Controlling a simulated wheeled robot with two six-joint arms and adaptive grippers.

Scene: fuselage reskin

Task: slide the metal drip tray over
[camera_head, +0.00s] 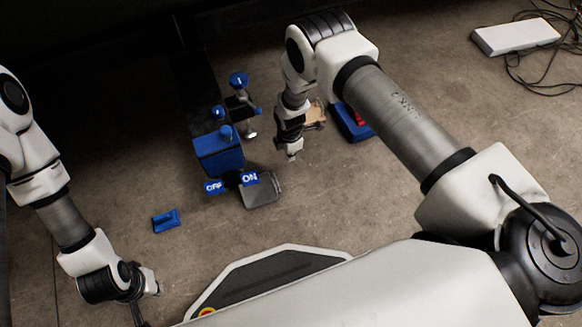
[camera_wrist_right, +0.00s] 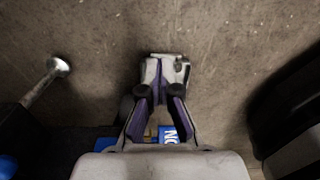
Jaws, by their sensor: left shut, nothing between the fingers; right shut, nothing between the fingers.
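The metal drip tray (camera_head: 262,192) is a flat grey square on the floor, beside the blue OFF and ON labels at the foot of a blue machine (camera_head: 218,153). My right gripper (camera_head: 292,155) is shut and empty, pointing down above and to the right of the tray in the head view, apart from it in the picture. It also shows in the right wrist view (camera_wrist_right: 160,95), where I cannot clearly make out the tray. My left gripper (camera_head: 152,288) is shut and empty, low at the left, well away from the tray.
A small blue block (camera_head: 166,221) lies left of the tray. A blue bin (camera_head: 353,122) and a tan item (camera_head: 315,113) sit behind my right gripper. A white box (camera_head: 515,36) with loose cables is at the top right. The floor right of the tray is clear.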

